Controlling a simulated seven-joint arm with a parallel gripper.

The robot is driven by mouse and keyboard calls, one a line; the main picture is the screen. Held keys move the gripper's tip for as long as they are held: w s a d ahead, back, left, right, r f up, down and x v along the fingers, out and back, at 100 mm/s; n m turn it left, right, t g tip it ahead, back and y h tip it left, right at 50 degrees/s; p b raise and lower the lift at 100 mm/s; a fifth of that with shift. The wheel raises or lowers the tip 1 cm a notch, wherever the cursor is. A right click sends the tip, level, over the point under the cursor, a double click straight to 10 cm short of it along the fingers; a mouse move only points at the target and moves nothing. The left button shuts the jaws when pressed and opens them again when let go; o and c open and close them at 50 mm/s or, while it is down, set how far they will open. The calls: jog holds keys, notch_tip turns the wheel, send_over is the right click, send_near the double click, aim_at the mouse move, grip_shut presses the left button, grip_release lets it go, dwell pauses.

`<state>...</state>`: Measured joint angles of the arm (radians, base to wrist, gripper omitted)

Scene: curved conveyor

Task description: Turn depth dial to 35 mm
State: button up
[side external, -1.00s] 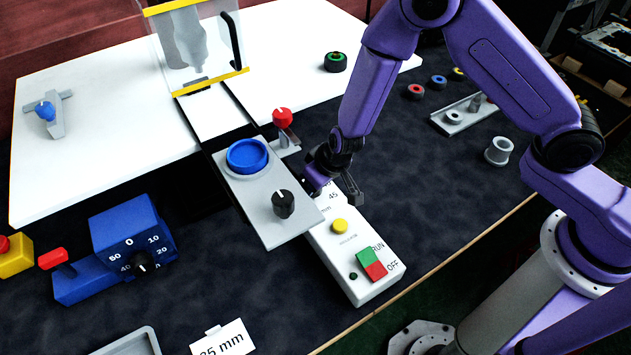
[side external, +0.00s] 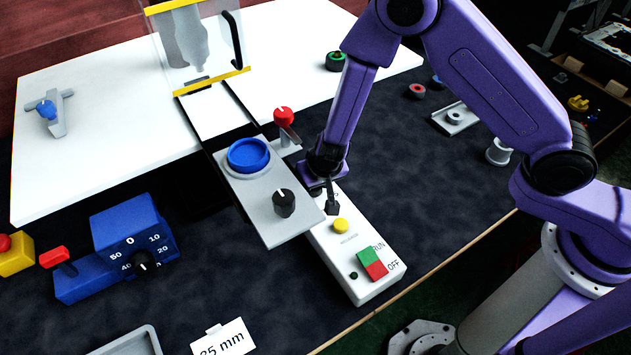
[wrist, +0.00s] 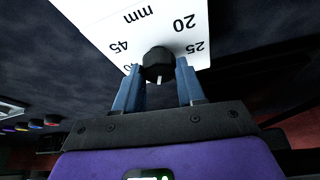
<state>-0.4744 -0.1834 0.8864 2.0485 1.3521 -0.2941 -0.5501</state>
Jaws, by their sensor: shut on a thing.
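The depth dial (wrist: 157,58) is a black knob on a white panel (wrist: 110,20) with the marks 20, 25, 45 and "mm" showing. In the wrist view its pale pointer line faces down toward my gripper. The 35 mark is not visible. My gripper (wrist: 160,75) has its two blue-grey fingers on either side of the knob and is shut on it. A white card (side external: 222,339) at the bottom edge reads "35 mm", partly cut off.
The box also carries a yellow button (side external: 341,225) and a green and red RUN/OFF switch (side external: 371,263). A grey plate (side external: 262,205) with a blue ring and black knob lies close left of my gripper. A red-topped lever (side external: 283,117) stands just behind. Dark cloth right of the box is clear.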

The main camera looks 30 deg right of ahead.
jog(key=o, duration=1.1)
jog(key=shift+c, duration=0.2)
jog(key=shift+r, duration=0.1)
jog(key=v, duration=0.7)
jog(key=shift+s+r, duration=0.15)
jog(key=shift+s, duration=0.05)
